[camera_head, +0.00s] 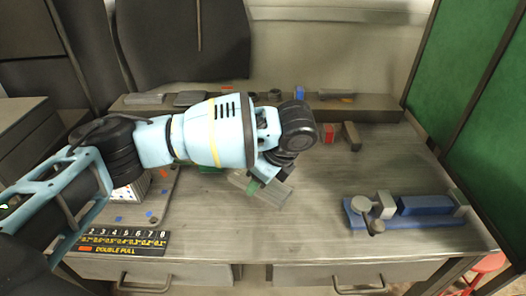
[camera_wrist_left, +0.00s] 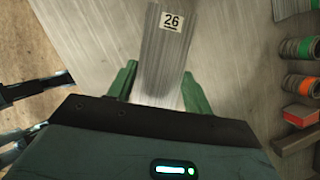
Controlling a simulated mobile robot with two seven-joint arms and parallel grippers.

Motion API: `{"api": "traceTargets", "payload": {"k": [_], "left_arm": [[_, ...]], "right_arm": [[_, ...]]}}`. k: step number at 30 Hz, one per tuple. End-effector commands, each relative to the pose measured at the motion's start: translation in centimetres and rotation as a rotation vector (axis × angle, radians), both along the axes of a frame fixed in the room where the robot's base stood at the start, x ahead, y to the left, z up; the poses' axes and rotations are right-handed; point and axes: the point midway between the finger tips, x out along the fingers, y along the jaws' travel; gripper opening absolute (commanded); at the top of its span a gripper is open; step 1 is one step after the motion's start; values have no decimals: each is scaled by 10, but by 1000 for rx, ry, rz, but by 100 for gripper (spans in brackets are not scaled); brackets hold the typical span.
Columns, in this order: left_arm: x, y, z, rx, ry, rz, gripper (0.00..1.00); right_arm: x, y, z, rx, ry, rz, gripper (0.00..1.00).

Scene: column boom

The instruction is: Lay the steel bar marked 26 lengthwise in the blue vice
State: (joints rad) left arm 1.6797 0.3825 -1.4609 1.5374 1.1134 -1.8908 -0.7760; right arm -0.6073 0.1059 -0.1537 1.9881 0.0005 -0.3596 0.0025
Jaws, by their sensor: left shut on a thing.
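The steel bar marked 26 (camera_head: 273,190) is a flat grey bar at the middle of the workbench in the head view. It also shows in the left wrist view (camera_wrist_left: 165,60), with a white "26" label near its far end. My left gripper (camera_head: 256,185) is shut on the bar; its green fingers (camera_wrist_left: 158,85) stand on either side of it in the wrist view. The blue vice (camera_head: 424,207) lies at the bench's right, apart from the bar, with grey jaw parts and a handle.
A black number board (camera_head: 122,242) lies at the front left. A red box (camera_head: 328,134) and a brown block (camera_head: 351,136) stand behind the bar, before a back ledge (camera_head: 375,108) with small items. Bench between bar and vice is clear. Green screens (camera_head: 470,90) stand right.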

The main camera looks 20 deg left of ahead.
Motion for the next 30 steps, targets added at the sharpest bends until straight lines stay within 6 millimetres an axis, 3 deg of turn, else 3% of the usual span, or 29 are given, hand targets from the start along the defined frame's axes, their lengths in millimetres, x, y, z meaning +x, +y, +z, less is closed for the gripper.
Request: {"api": "traceTargets", "payload": {"k": [10, 19, 23, 30], "left_arm": [[-50, -13, -4, 0, -1, 552, 11], [-95, -9, -9, -1, 1, 1052, 11], [-114, 1, -11, -1, 1, 1287, 11], [-140, 40, -12, -1, -2, 1704, 11]], "right_arm": [[0, -2, 0, -6, -2, 8, 36], [0, -3, 0, -7, -2, 8, 36], [0, -3, 0, -7, -2, 8, 36], [0, -3, 0, -7, -2, 8, 36]]}}
